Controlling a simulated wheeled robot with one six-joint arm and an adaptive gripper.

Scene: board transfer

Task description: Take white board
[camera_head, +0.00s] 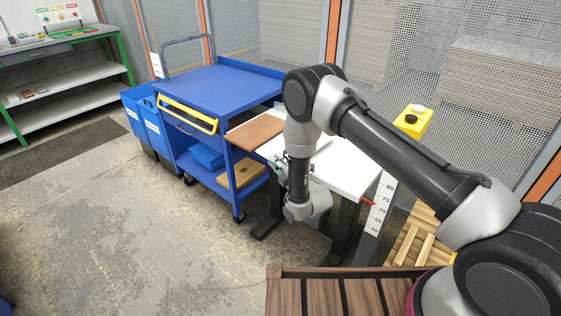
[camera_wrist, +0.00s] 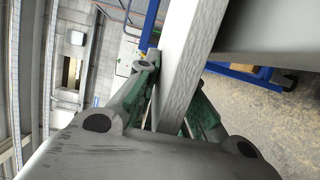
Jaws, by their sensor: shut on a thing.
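The white board (camera_wrist: 190,60) shows edge-on in the wrist view, running up between the green fingers of my gripper (camera_wrist: 172,95). The fingers are shut on it, one on each side. In the head view my gripper (camera_head: 281,168) is at the front left edge of a white surface (camera_head: 350,172) by the blue cart. My arm covers part of that surface, and I cannot tell there where the held board ends and any surface under it begins.
A brown board (camera_head: 255,132) lies just left of the white surface. The blue cart (camera_head: 215,88) with a yellow handle stands behind it to the left. A measuring post (camera_head: 377,212) and yellow button box (camera_head: 412,121) stand to the right. The floor (camera_head: 130,230) at left is clear.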

